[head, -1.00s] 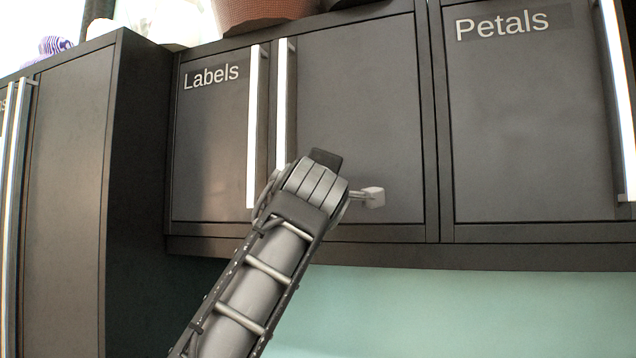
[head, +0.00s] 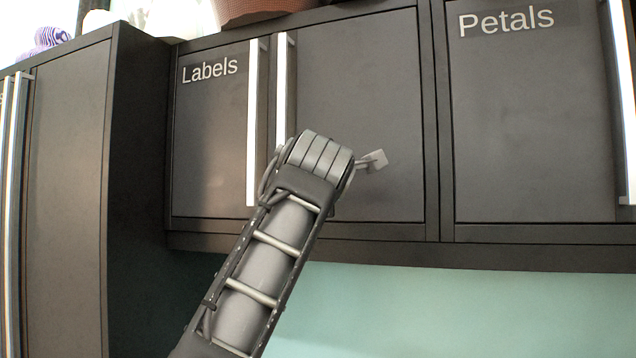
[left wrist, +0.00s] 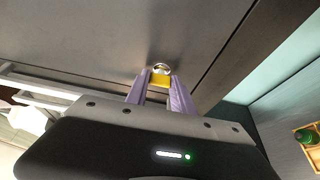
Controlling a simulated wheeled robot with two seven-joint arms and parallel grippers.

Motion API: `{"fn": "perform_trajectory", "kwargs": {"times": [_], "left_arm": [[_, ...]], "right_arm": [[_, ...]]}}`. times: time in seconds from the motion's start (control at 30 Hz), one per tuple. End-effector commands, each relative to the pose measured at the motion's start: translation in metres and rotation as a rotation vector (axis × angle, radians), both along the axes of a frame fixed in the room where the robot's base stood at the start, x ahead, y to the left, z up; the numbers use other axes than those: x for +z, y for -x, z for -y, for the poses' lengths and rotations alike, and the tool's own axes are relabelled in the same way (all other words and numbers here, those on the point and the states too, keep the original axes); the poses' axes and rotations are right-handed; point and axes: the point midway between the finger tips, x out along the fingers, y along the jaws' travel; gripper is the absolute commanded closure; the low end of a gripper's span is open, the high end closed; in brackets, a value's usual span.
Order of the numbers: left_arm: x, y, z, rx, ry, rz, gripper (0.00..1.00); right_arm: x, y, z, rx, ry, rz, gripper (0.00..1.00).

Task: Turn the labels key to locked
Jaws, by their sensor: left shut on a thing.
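The Labels cabinet (head: 212,130) has two dark doors with long pale handles, both shut, in the head view. In the left wrist view a yellow key (left wrist: 160,79) sits at a round silver lock (left wrist: 161,67) on the dark door face. My left gripper (left wrist: 157,84) is shut on the key, with a purple finger on each side of it. In the head view my left arm hides the lock, the key and the fingers. I cannot tell which way the key is turned. My right gripper is in neither view.
The Petals cabinet (head: 535,120) is to the right and a tall dark cabinet (head: 65,200) to the left. A brown pot (head: 250,8) stands on top. In the left wrist view a green-topped item (left wrist: 304,135) is at the far right.

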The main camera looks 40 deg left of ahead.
Motion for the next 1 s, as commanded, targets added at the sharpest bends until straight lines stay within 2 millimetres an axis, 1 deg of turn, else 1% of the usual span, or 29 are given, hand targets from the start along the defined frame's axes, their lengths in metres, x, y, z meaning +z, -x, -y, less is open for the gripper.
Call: {"fn": "perform_trajectory", "kwargs": {"times": [0.07,0.1,0.33,0.57,0.7,0.87,1.0], "left_arm": [[-0.001,0.0,0.0,0.001,0.003,0.0,1.0],[-0.001,0.0,0.0,0.001,0.003,0.0,0.69],[0.0,0.0,0.0,0.001,0.001,0.0,0.5],[0.0,0.0,0.0,0.0,0.0,0.0,0.49],[0.0,0.004,0.003,-0.001,0.0,0.001,0.49],[-0.002,0.017,0.017,-0.004,0.001,0.002,0.49],[-0.002,0.035,0.033,-0.006,0.0,0.003,0.49]], "right_arm": [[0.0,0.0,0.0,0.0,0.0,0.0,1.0],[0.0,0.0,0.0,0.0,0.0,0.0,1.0],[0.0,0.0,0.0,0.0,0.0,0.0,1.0],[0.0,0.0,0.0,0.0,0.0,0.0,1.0],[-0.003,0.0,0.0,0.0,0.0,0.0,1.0],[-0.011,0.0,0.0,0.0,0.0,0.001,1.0],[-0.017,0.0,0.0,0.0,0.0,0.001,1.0]]}}
